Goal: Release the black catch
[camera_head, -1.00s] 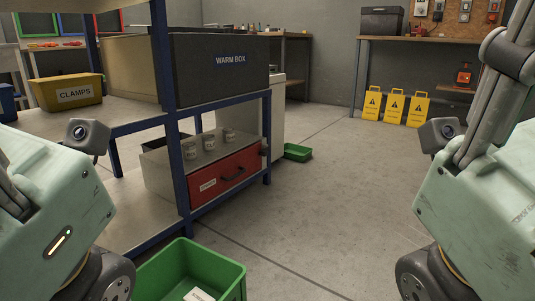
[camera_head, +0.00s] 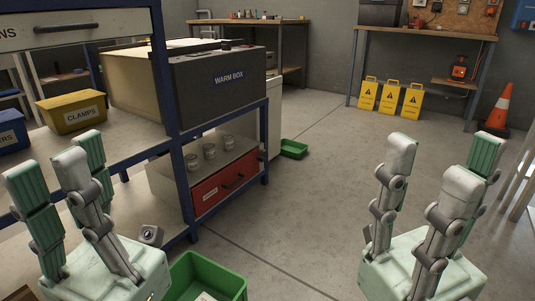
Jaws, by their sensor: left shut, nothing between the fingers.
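I cannot make out a black catch in this view. A dark box labelled WARM BOX (camera_head: 225,92) sits on the blue-framed bench at the left, with a few small items on its top edge too small to name. Neither gripper touches the box.
A yellow CLAMPS bin (camera_head: 72,112) and a blue bin (camera_head: 12,130) stand on the bench. A red drawer (camera_head: 225,186) is below. A green crate (camera_head: 238,281) is on the floor. Yellow signs (camera_head: 390,98) and a cone (camera_head: 496,106) stand far right. The middle floor is clear.

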